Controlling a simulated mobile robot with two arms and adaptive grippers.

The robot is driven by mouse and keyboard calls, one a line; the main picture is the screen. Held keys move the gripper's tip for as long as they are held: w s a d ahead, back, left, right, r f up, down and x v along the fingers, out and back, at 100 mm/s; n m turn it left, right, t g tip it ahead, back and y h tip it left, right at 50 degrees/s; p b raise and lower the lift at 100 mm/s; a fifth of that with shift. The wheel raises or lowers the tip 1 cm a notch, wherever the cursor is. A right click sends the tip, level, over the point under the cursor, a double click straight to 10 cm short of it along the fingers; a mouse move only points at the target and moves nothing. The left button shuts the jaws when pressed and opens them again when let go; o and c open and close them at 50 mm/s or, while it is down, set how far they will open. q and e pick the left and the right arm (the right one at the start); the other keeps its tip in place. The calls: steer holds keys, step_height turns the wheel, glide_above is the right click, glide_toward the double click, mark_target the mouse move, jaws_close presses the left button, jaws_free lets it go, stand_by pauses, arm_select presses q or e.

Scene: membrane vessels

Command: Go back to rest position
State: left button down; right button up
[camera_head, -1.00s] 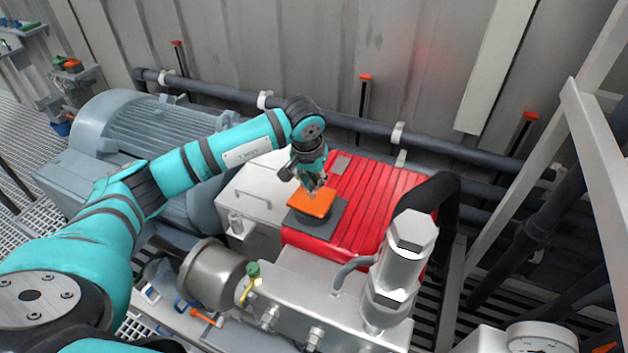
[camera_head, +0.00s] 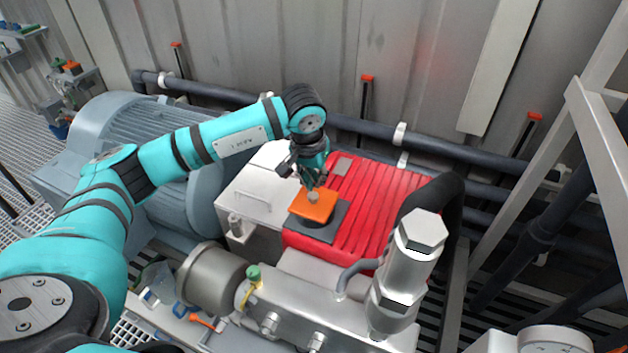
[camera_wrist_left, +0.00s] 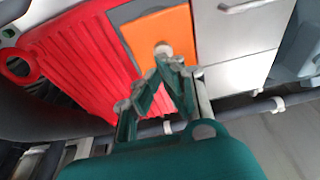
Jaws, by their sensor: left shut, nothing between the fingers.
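My left gripper (camera_head: 312,186) is above the red ribbed cover, its fingertips at or just over the orange square plate (camera_head: 322,208). In the left wrist view the fingers (camera_wrist_left: 168,66) come together at the pale round knob (camera_wrist_left: 162,49) on the orange plate (camera_wrist_left: 172,27). The fingers are shut with nothing between them. I cannot tell whether they touch the knob. The orange plate lies on a dark grey square pad (camera_head: 318,231) at the left edge of the red cover (camera_head: 372,205). My right gripper is not in view.
A silver cabinet (camera_head: 250,197) stands left of the red cover, with a large grey motor (camera_head: 140,125) beyond. A metal block with a tall hex-topped fitting (camera_head: 408,262) and a black hose (camera_head: 432,198) stands in front. Dark pipes (camera_head: 440,148) run along the back wall.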

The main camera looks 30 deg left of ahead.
arm_select(q)
steer(key=s+b+v, duration=0.1)
steer(key=b+v, duration=0.1)
steer(key=v, duration=0.8)
steer(key=shift+b, duration=0.35)
